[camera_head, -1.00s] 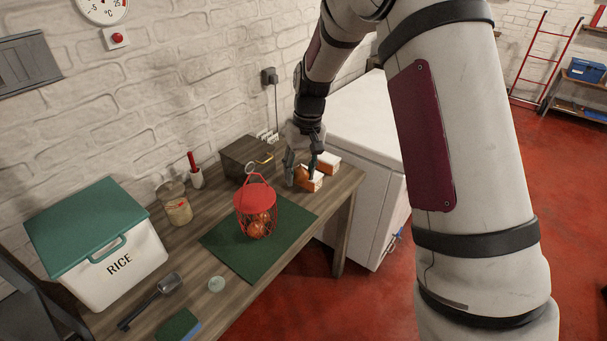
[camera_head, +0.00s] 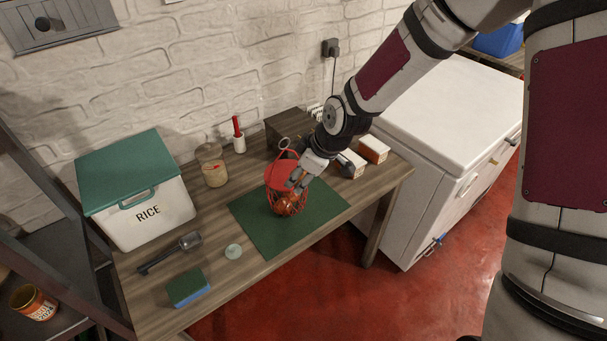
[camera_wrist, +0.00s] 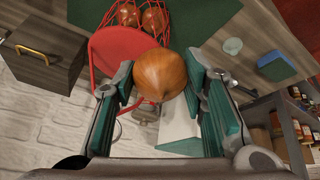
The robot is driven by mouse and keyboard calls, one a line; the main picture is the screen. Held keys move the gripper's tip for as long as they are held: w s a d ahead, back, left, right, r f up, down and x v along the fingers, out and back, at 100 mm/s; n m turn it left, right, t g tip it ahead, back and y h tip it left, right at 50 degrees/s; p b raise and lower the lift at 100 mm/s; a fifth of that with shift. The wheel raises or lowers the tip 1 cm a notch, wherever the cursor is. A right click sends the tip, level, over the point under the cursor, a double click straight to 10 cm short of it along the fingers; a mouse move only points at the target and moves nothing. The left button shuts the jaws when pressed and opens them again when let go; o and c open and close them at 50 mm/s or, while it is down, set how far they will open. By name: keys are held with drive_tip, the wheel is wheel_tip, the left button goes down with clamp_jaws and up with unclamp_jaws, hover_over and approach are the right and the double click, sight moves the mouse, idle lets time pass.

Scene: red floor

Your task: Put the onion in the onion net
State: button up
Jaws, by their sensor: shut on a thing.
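My gripper (camera_head: 296,182) is shut on a brown onion (camera_wrist: 160,76), which sits between the green-padded fingers in the wrist view. The onion net (camera_head: 273,193) is a red mesh with a solid red upper part, standing on the green mat (camera_head: 262,236). Brown onions (camera_wrist: 130,15) are inside the mesh. In the head view the gripper is over the right side of the net's top. In the wrist view the held onion appears beside the net's red upper part (camera_wrist: 112,50). I cannot tell if the onion touches the net. The gripper hides part of the net's top.
A dark box (camera_head: 285,128) and orange-and-white boxes (camera_head: 372,149) stand behind and right of the net. A glass jar (camera_head: 213,166), the rice bin (camera_head: 140,193), a scoop (camera_head: 170,252), a small round item (camera_head: 233,251) and a sponge (camera_head: 188,287) are leftward. The mat's front is clear.

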drive_tip(key=w+a+f+b, duration=0.3)
drive_tip(key=w+f+b, duration=0.1)
drive_tip(key=w+b, duration=0.1)
drive_tip(key=shift+a+f+b, duration=0.2)
drive_tip(key=shift+b, duration=0.15)
idle(0.4)
drive_tip(key=shift+w, duration=0.1)
idle(0.5)
drive_tip(key=o, duration=1.2)
drive_tip(key=v, duration=1)
drive_tip(key=shift+w, duration=0.1)
drive_tip(key=shift+v, duration=1.05)
drive_tip(key=shift+a, duration=0.1)
